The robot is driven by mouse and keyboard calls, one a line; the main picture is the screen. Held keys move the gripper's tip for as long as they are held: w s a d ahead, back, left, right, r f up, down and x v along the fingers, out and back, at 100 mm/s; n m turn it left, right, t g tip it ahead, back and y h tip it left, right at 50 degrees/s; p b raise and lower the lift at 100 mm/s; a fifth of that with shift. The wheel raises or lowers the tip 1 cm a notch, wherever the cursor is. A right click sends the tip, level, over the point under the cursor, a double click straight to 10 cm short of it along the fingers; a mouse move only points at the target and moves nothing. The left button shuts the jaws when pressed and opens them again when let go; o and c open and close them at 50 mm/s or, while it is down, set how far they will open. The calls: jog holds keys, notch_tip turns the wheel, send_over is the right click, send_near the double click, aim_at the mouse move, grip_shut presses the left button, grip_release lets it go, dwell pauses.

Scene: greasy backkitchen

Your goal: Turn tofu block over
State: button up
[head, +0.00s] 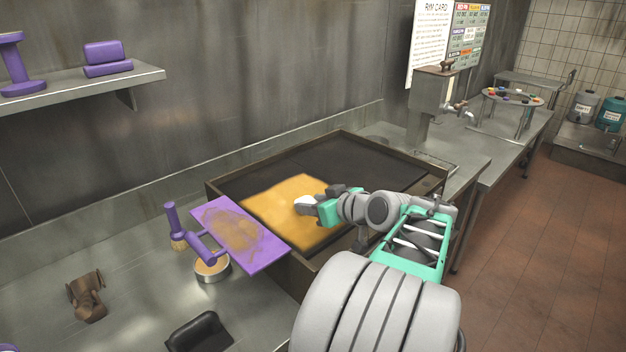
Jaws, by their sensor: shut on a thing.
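The tofu block (302,203) is a small pale, whitish piece over the yellow-orange patch on the griddle. My gripper (312,206) is shut on it, with the fingers reaching in from the right. The fingers hide part of the block. I cannot tell whether its underside touches the surface or is slightly lifted. The griddle (390,178) is a dark, framed flat top, and the yellow-orange patch (285,190) covers its left part.
A purple board (240,235) with a brown stain lies at the griddle's left edge. A purple-handled tool (192,236) and a round tin (211,270) are beside it. A black tray (200,332) and a brown object (86,296) lie on the steel counter. The griddle's back right is clear.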

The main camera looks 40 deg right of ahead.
jog(key=shift+r+p, duration=2.45)
jog(key=shift+r, duration=1.6)
jog(key=m, duration=2.4)
jog(key=f+m, duration=0.1)
jog(key=m, duration=1.1)
jog(key=shift+s, duration=0.25)
